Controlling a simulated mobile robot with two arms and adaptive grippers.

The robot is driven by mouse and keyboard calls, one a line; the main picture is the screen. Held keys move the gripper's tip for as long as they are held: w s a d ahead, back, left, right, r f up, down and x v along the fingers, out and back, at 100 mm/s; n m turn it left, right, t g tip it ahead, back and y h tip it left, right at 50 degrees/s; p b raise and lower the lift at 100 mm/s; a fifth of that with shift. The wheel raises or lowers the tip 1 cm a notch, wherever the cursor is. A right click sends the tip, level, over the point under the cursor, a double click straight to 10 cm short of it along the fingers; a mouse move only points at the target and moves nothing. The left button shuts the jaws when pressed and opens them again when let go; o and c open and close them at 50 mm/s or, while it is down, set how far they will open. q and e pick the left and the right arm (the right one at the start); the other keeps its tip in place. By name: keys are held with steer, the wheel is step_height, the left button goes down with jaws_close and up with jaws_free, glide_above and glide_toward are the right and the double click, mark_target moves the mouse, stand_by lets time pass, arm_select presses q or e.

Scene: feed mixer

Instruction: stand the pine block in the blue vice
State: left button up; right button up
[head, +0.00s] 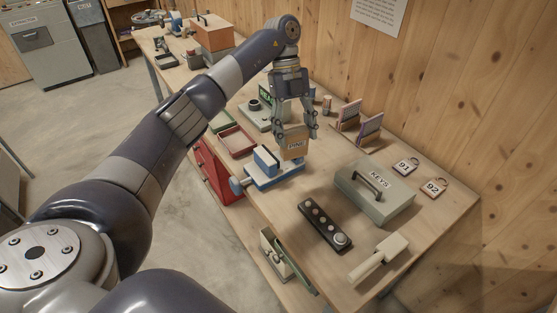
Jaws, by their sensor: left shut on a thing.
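The pine block (295,146), light brown with a "PINE" label, is upright in my left gripper (294,132). The gripper points down and its fingers are shut on the block from both sides. The blue vice (272,178) stands on the workbench just below and to the left of the block in the head view. Its jaws show blue, with a screw end at the left. The block's lower end is close to the vice's right part; I cannot tell if they touch. My right gripper is not in view.
A grey KEYS box (374,194) stands right of the vice. A black button strip (325,224) and a pale mallet (378,260) lie in front. A red tray (236,141) and a scale-like device (262,113) are behind. Key tags 91 and 92 lie by the wall.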

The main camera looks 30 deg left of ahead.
arm_select(q)
steer(key=n, duration=0.1)
steer(key=a+n, duration=0.1)
steer(key=shift+w+n+t, duration=0.2)
steer(key=shift+n+t, duration=0.1)
steer(key=shift+t, duration=0.1)
steer(key=w+a+n+t+y+p, duration=0.25)
steer(key=a+n+t, duration=0.35)
steer(key=n, duration=1.1)
steer(key=shift+n+h, duration=0.25)
steer(key=shift+n, duration=0.25)
step_height(320, 180, down, 9)
steer(key=p, duration=0.2)
steer(key=shift+a+r+p, duration=0.1)
steer(key=shift+r+p, duration=0.1)
steer(key=shift+p, duration=0.15)
steer(key=shift+f, duration=0.3)
steer(key=o, duration=1.1)
